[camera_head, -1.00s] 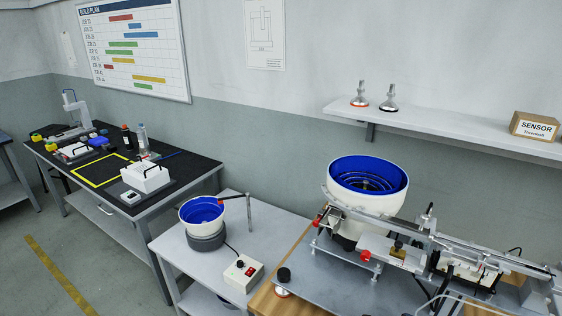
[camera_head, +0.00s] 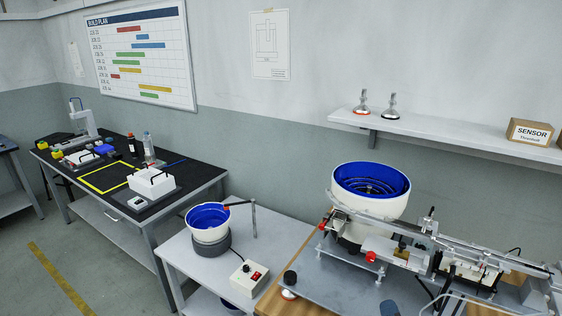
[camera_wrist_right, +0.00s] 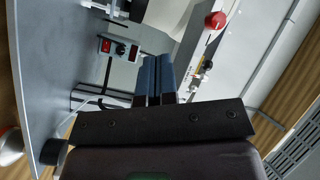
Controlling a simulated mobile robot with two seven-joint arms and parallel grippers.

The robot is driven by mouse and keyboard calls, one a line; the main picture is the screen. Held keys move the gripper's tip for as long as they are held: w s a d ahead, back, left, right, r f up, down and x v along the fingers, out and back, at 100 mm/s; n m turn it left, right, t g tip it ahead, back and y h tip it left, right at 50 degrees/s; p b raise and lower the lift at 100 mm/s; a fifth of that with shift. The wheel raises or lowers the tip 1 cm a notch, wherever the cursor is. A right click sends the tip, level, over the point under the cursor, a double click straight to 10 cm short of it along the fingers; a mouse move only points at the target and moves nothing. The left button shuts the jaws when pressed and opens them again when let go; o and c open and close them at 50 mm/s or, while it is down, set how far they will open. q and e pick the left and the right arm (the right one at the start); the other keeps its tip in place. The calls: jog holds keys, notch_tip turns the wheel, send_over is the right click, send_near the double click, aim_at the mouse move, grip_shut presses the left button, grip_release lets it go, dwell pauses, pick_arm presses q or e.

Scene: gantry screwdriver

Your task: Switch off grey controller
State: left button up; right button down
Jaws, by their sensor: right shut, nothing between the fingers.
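The grey controller (camera_wrist_right: 121,49) shows in the right wrist view, upper left of centre. It is a small grey box with a red switch (camera_wrist_right: 105,45) and a black knob on its dark front. I cannot tell the switch's position. My right gripper (camera_wrist_right: 157,60) has dark blue fingers, shut and empty. The fingers lie to the right of the controller in that view, apart from it. I cannot make out the grey controller there. My left gripper is out of view.
A cream control box (camera_head: 250,277) with a red switch stands on the side table by a small blue-lined bowl (camera_head: 208,218). A large bowl feeder (camera_head: 371,190) and rail stand on the metal plate. A red knob (camera_wrist_right: 215,20) and black puck (camera_wrist_right: 52,151) are near my gripper.

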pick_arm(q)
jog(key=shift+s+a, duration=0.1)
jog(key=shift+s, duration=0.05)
pick_arm(e)
jog(key=s+f+n+g, duration=0.2)
jog(key=s+f+n, duration=0.1)
jog(key=s, duration=0.3)
jog(key=s+d+f+n+g, duration=0.1)
jog(key=s+f+n+g, duration=0.1)
jog(key=s+n, duration=0.3)
jog(key=s+d+f+n+g, duration=0.1)
jog(key=s+f+n+g, duration=0.1)
jog(key=s+n, duration=0.3)
jog(key=s+f, duration=0.1)
jog(key=s, duration=0.3)
jog(key=shift+f+y, duration=0.3)
jog(key=shift+y, duration=0.1)
